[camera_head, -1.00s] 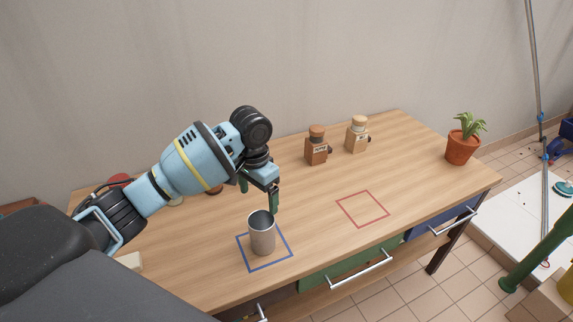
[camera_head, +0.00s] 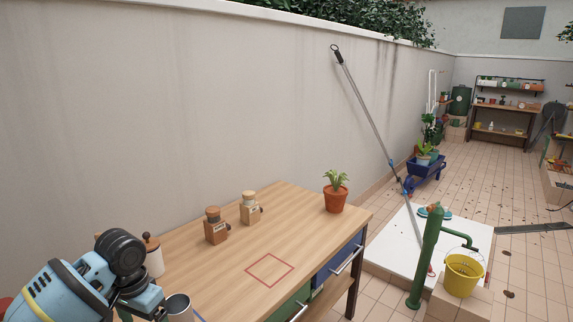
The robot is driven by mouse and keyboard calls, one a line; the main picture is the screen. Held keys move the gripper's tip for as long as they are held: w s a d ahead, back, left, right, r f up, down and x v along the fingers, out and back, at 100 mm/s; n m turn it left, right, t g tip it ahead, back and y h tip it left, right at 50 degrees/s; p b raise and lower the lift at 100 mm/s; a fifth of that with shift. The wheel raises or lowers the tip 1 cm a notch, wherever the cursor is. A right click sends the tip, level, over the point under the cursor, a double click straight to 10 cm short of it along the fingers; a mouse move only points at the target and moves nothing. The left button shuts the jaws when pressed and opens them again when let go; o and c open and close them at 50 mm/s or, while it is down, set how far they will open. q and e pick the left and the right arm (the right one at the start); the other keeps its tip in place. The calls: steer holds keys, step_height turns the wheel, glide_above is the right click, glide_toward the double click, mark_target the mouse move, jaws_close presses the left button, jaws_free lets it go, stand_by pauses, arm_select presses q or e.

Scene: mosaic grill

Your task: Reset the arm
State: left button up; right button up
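My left arm comes in at the bottom left of the head view. My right gripper is not in view.
The wooden table (camera_head: 217,270) bears two small grinders (camera_head: 215,226) (camera_head: 250,208), a white jar (camera_head: 153,255) and a potted plant (camera_head: 336,192). The red square outline (camera_head: 269,270) is empty. A wall runs behind. A green pump (camera_head: 428,258) and yellow bucket (camera_head: 463,274) stand at right.

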arm_select(q)
steer(key=s+d+f+t+h, duration=0.2)
steer(key=s+d+f, duration=0.35)
steer(key=f, duration=0.45)
steer(key=s+d+f+t+h, duration=0.2)
steer(key=s+d+f, duration=0.3)
steer(key=f, duration=0.5)
steer(key=s+f+t+y, duration=0.1)
steer(key=s+f+t, duration=0.1)
steer(key=s, duration=0.7)
steer(key=s+a+f+n+t+y, duration=0.1)
steer(key=s+f+t, duration=0.1)
steer(key=s, duration=0.6)
steer(key=shift+s+a+f+t, duration=0.15)
steer(key=shift+s+f+t, duration=0.2)
steer(key=shift+t, duration=0.45)
